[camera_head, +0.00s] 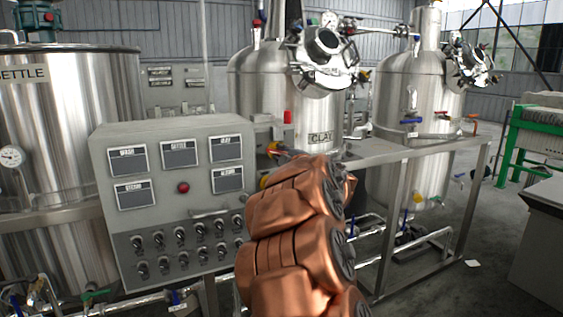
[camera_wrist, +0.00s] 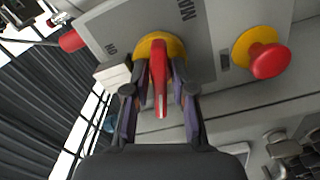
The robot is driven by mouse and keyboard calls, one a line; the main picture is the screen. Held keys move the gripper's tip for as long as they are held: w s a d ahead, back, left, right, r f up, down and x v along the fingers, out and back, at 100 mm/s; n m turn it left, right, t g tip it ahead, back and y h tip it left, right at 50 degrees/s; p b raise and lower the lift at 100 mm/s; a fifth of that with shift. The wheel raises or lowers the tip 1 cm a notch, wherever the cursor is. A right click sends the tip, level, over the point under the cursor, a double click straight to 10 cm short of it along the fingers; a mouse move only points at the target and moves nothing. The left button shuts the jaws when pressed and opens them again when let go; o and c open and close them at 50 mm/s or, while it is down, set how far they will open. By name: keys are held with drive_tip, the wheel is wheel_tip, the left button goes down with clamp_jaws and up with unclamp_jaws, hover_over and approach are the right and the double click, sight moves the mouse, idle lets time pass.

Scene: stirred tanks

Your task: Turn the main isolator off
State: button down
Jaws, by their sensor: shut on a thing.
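The main isolator's red handle (camera_wrist: 159,85) stands out from a round yellow base (camera_wrist: 174,46) on a grey panel in the wrist view. Lettering that seems to read MAIN is beside it, partly cut off. A smaller mark that looks like ON is to the left. My gripper (camera_wrist: 159,72) has one finger on each side of the red handle and is shut on it. In the head view, my copper-coloured arm hides the gripper and most of the isolator.
A red mushroom button (camera_wrist: 269,61) on a yellow base sits close right of the isolator. The grey control cabinet (camera_head: 160,215) has screens and several knobs. A steel frame (camera_head: 400,155) and tanks, including one labelled CLAY (camera_head: 265,95), stand behind my arm.

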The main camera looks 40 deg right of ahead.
drive_tip(key=n+b, duration=0.2)
drive_tip(key=n, duration=0.1)
drive_tip(key=shift+f, duration=0.2)
drive_tip(key=shift+r+n, duration=0.1)
drive_tip(key=shift+n, duration=0.4)
drive_tip(key=c, duration=1.2)
unclamp_jaws()
drive_tip(key=shift+v, duration=6.05)
drive_tip(key=shift+w, duration=0.1)
